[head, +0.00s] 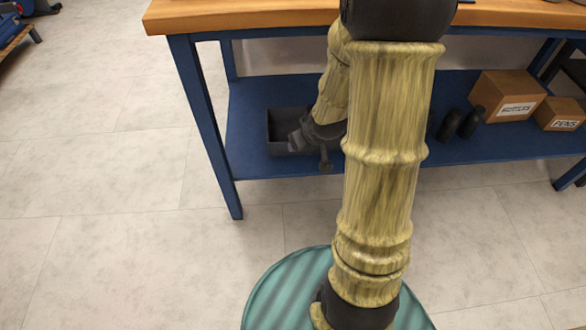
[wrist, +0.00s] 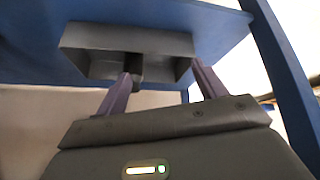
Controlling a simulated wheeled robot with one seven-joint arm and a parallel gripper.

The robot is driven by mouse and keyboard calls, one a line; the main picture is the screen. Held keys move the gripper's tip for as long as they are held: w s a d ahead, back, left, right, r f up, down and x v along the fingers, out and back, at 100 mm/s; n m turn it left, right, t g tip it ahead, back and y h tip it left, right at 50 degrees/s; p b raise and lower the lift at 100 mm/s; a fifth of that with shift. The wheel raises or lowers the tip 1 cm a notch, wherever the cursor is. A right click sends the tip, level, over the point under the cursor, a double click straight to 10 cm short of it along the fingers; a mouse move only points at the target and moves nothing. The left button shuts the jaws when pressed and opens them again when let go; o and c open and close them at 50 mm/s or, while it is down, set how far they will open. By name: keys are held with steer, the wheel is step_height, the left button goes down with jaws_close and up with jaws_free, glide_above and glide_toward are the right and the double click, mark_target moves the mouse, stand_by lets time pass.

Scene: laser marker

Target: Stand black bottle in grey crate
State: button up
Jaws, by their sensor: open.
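The grey crate (head: 283,133) stands on the blue lower shelf, partly hidden by my arm. It also shows in the wrist view (wrist: 85,40). My gripper (head: 326,160) is at the crate's front right side in the head view. In the wrist view my gripper (wrist: 162,72) is open, its two fingers apart and pointing at the crate. A dark upright shape, seemingly a black bottle (wrist: 135,68), shows against the crate by the left fingertip. I cannot tell whether it touches the finger or the crate floor.
Two black bottle-like things (head: 459,123) stand on the shelf right of my arm. Beyond them are a cardboard box (head: 507,95) and a smaller labelled box (head: 560,114). The wooden tabletop (head: 250,14) is above; a blue leg (head: 205,125) stands left of the crate.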

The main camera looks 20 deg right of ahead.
steer(key=s+a+r+m+g, duration=0.1)
steer(key=s+a+r+g, duration=0.2)
steer(key=s+a+r, duration=0.2)
steer(key=s+a, duration=0.3)
steer(key=s, duration=0.3)
steer(key=shift+s+a+r+g, duration=0.15)
steer(key=shift+s+a+g, duration=0.15)
steer(key=shift+s+g, duration=0.1)
